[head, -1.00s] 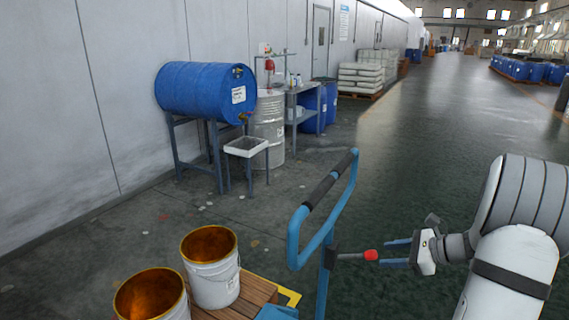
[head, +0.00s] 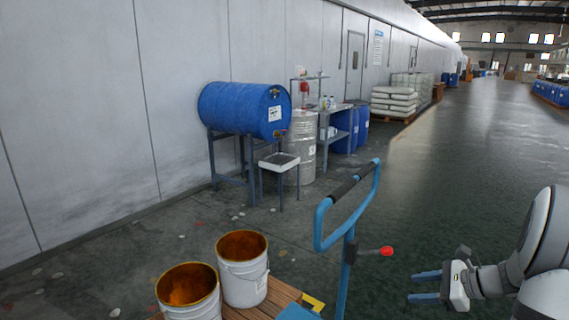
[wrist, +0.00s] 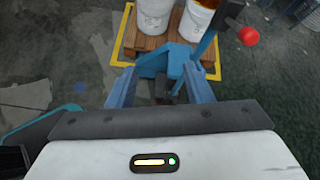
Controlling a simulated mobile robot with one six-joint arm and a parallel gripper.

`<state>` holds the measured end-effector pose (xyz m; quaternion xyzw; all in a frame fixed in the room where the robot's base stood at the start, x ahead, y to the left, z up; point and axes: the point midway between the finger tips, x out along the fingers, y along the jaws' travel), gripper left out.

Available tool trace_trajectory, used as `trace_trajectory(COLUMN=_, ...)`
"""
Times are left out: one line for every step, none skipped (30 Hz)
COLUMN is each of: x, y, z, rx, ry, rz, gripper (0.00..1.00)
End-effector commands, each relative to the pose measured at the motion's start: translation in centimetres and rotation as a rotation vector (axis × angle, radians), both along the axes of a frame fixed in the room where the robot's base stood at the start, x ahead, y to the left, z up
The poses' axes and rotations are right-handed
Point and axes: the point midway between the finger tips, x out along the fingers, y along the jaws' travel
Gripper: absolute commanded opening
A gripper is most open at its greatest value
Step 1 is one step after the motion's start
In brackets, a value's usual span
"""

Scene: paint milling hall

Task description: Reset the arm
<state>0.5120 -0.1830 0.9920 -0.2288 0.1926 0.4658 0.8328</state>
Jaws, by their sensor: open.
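My gripper (head: 425,286) is at the lower right of the head view, its two blue fingers apart with nothing between them. It points left toward a blue pallet truck handle (head: 322,226) with a dark grip. A lever with a red knob (head: 387,251) sticks out from the handle's post, a little left of and above my fingers, apart from them. In the wrist view my open gripper (wrist: 160,92) shows from behind, and the red knob (wrist: 248,36) is at the upper right, clear of the fingers.
Two open white buckets, a near one (head: 190,290) and another (head: 243,270), stand on a wooden pallet (head: 283,300). A blue drum (head: 240,108) lies on a stand by the wall, with a white tray (head: 279,161) below. The floor right of the handle (head: 430,190) is clear.

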Motion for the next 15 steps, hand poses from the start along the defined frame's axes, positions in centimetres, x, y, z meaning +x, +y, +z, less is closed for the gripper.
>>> trace_trajectory(x=-0.3, y=1.0, z=0.3, rx=-0.026, ry=-0.003, rz=0.034, gripper=0.46)
trace_trajectory(x=-0.5, y=1.5, z=0.4, rx=-0.043, ry=-0.005, rz=0.054, gripper=0.46)
trace_trajectory(x=-0.8, y=2.2, z=0.6, rx=-0.067, ry=-0.009, rz=0.082, gripper=0.46)
trace_trajectory(x=-1.0, y=2.7, z=0.8, rx=-0.086, ry=-0.012, rz=0.104, gripper=0.46)
trace_trajectory(x=-1.3, y=3.2, z=0.9, rx=-0.104, ry=-0.014, rz=0.126, gripper=0.46)
trace_trajectory(x=-1.6, y=4.0, z=1.1, rx=-0.131, ry=-0.019, rz=0.160, gripper=0.46)
trace_trajectory(x=-2.0, y=4.6, z=1.3, rx=-0.153, ry=-0.022, rz=0.186, gripper=0.46)
trace_trajectory(x=-2.3, y=5.2, z=1.4, rx=-0.174, ry=-0.027, rz=0.213, gripper=0.46)
trace_trajectory(x=-2.7, y=6.1, z=1.7, rx=-0.206, ry=-0.033, rz=0.252, gripper=0.46)
trace_trajectory(x=-3.1, y=6.7, z=1.8, rx=-0.231, ry=-0.039, rz=0.282, gripper=0.46)
trace_trajectory(x=-3.6, y=7.4, z=2.0, rx=-0.257, ry=-0.046, rz=0.316, gripper=0.46)
trace_trajectory(x=-4.2, y=8.3, z=2.3, rx=-0.295, ry=-0.056, rz=0.364, gripper=0.46)
trace_trajectory(x=-4.7, y=9.0, z=2.4, rx=-0.326, ry=-0.064, rz=0.403, gripper=0.46)
trace_trajectory(x=-5.3, y=9.8, z=2.6, rx=-0.360, ry=-0.073, rz=0.444, gripper=0.46)
trace_trajectory(x=-6.2, y=10.9, z=2.9, rx=-0.410, ry=-0.090, rz=0.509, gripper=0.46)
